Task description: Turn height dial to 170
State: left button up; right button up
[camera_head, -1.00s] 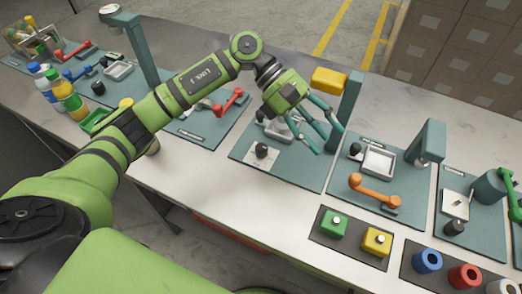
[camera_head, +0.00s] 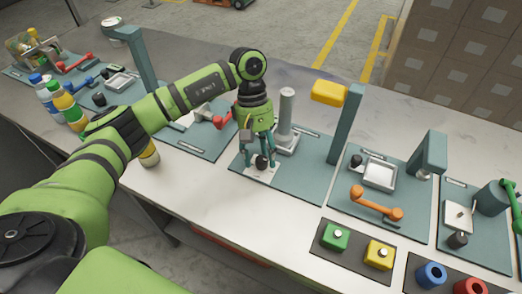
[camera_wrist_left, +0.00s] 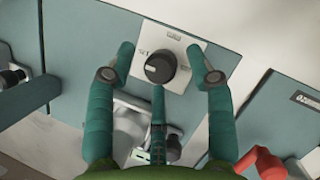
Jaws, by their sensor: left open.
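The height dial is a black round knob (camera_head: 262,161) on a small white plate (camera_head: 261,172) at the front left of a teal station board. My left gripper (camera_head: 262,160) points down over it, its teal fingers spread around the knob. In the left wrist view the gripper (camera_wrist_left: 160,75) is open, with a finger on each side of the knob (camera_wrist_left: 160,67) and gaps between them; a third finger is below it. Contact cannot be told. The plate (camera_wrist_left: 193,80) carries a small label, too small to read. My right gripper is not in view.
Behind the dial stand a grey cylinder post (camera_head: 287,115) and a teal column with a yellow head (camera_head: 330,92). A red lever (camera_head: 224,120) is to the left. An orange handle (camera_head: 376,205) and green and yellow buttons (camera_head: 336,237) are to the right.

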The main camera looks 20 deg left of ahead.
pick_arm(q)
jog(key=shift+f, duration=0.15)
grip_shut()
